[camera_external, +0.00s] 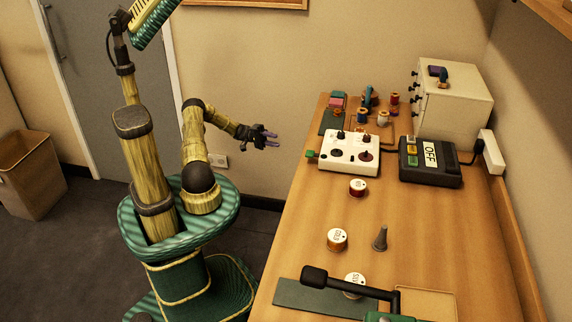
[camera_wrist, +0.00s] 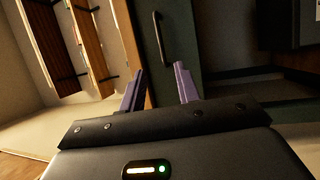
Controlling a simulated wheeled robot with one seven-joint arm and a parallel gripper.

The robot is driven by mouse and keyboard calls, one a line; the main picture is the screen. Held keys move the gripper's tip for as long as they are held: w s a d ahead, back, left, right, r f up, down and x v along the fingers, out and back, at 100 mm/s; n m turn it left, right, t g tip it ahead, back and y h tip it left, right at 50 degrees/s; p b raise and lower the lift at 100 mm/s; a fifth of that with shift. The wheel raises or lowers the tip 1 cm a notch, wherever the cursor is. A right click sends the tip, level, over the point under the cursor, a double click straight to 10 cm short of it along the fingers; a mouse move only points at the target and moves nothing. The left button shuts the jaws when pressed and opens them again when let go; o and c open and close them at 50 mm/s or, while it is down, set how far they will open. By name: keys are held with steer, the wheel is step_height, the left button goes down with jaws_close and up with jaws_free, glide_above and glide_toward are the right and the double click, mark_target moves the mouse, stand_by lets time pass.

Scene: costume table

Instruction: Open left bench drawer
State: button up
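My gripper (camera_external: 274,139) is in the air left of the far part of the wooden bench (camera_external: 300,240) in the external view, apart from it. Its two purple fingers stand apart with nothing between them in the wrist view (camera_wrist: 160,70). Beyond the fingertips there is a dark green panel (camera_wrist: 188,45) with a black bar handle (camera_wrist: 161,38), which looks like a drawer front seen with the camera rolled. No open gap shows along the panel. The handle appears ahead of the fingers, not gripped. The bench's drawer fronts are hidden in the external view.
On the bench stand a white control box (camera_external: 349,155), a black box reading OFF (camera_external: 430,163), thread spools (camera_external: 357,187), a grey cone (camera_external: 380,239) and a small cream cabinet (camera_external: 455,105). A bin (camera_external: 30,175) stands at far left.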

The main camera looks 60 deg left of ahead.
steer(key=x, duration=1.6)
steer(key=shift+w+d, duration=0.1)
jaws_close()
